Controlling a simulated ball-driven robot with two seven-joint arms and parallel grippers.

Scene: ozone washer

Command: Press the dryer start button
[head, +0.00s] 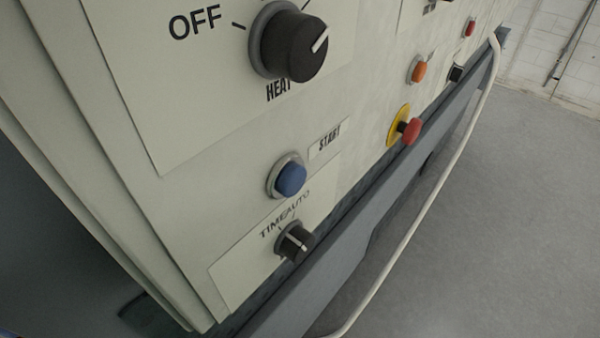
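A blue round push button (291,179) in a grey ring sits on the cream machine panel, in the lower middle of the head view. A small label reading START (329,140) is just above and to the right of it. The button stands out from the panel, and nothing covers it. Neither of my grippers is in the head view.
A large black HEAT knob (293,46) is above the button, and a smaller TIME/AUTO knob (295,242) is below it. A red emergency button (411,130) and an orange button (418,70) are to the right. A pale cable or hose (432,200) runs beside the panel. Grey floor is clear.

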